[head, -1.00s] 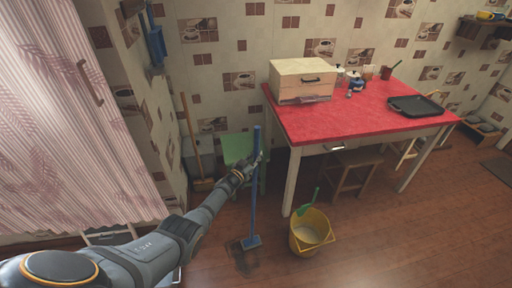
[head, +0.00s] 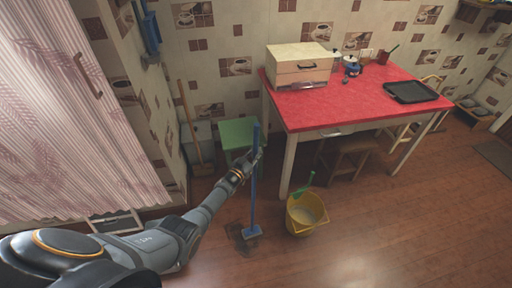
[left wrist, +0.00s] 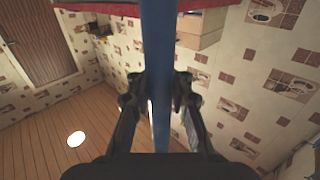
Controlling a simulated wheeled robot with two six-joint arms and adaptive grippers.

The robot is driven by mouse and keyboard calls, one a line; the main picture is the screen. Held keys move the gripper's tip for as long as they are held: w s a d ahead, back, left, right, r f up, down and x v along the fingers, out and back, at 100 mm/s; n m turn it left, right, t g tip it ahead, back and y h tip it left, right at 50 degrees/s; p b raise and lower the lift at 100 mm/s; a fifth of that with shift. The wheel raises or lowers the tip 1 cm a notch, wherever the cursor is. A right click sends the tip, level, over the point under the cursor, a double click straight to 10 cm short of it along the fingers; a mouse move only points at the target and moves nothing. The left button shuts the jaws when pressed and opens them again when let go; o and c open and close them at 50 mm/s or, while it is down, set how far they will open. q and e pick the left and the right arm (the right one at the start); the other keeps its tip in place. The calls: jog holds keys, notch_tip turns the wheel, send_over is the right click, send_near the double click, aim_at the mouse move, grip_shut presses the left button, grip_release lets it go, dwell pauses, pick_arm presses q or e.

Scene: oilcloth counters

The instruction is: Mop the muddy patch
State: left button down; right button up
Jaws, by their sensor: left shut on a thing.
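A blue mop (head: 253,200) stands nearly upright, its flat head (head: 251,231) down at the floor. My left gripper (head: 254,158) is shut on the upper part of its handle. In the left wrist view the blue handle (left wrist: 158,60) runs between the two fingers (left wrist: 159,95). A dark muddy patch (head: 238,236) lies on the wooden floor beside and partly under the mop head. Whether the head presses on the floor I cannot tell. My right gripper is not in view.
A yellow bucket (head: 321,228) with a green-handled tool (head: 304,185) stands just right of the mop. A red-topped table (head: 340,104) stands behind it. A green stool (head: 237,133) and a broom (head: 188,125) are by the wall. The floor (head: 400,230) at the right is clear.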

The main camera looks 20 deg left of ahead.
pick_arm(q)
jog(key=s+d+p, duration=0.1)
jog(key=s, duration=0.1)
jog(key=s+d+p, duration=0.1)
jog(key=p, duration=0.1)
jog(key=shift+s+d+r, duration=0.1)
jog(key=shift+s+d, duration=0.1)
jog(key=shift+s, duration=0.15)
